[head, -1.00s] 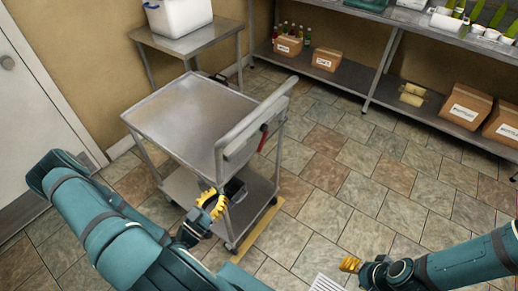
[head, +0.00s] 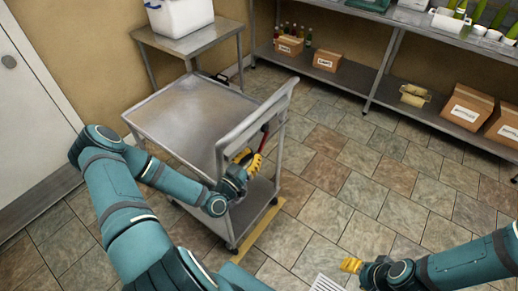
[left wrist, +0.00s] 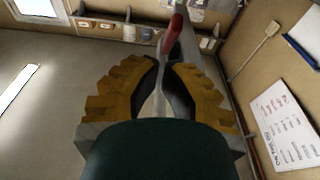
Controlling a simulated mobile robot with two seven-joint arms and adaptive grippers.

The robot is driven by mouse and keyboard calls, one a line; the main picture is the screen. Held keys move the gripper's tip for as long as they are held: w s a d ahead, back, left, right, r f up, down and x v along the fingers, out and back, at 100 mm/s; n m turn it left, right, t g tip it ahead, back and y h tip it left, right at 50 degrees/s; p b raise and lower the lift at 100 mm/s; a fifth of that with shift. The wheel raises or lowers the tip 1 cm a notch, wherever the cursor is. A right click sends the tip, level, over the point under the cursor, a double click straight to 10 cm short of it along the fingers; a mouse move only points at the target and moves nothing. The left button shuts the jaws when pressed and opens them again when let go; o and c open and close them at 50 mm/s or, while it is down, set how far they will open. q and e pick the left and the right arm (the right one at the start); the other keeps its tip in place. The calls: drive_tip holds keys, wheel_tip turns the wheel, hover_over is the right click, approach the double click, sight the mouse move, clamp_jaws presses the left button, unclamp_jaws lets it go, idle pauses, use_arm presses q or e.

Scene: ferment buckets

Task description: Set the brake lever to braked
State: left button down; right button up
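The brake lever, with a red grip (head: 265,137), is on the near right side of the steel cart (head: 190,106), below its push handle. Its red end also shows in the left wrist view (left wrist: 171,36), at top centre. My left gripper (head: 248,159) is beside the lever, just below the red grip. In the left wrist view my yellow fingers (left wrist: 164,78) are apart, with a grey strip between them that leads toward the red end. I cannot tell whether they touch the lever. My right gripper (head: 350,265) is over the floor at lower right, away from the cart.
A side table (head: 190,42) with a white bucket (head: 178,14) stands behind the cart. Shelving with cardboard boxes (head: 466,106) runs along the back right. A yellow strip (head: 257,230) lies on the floor by the cart. The tiled floor right of the cart is clear.

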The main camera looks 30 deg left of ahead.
sight(259, 149)
use_arm(q)
drive_tip(key=shift+w+d+r, duration=0.1)
drive_tip(key=shift+w+r, duration=0.05)
drive_tip(key=shift+w, duration=0.7)
drive_tip(key=shift+w+d+r, duration=0.1)
drive_tip(key=shift+w+r, duration=0.05)
drive_tip(key=shift+w, duration=0.65)
drive_tip(key=shift+a, duration=0.15)
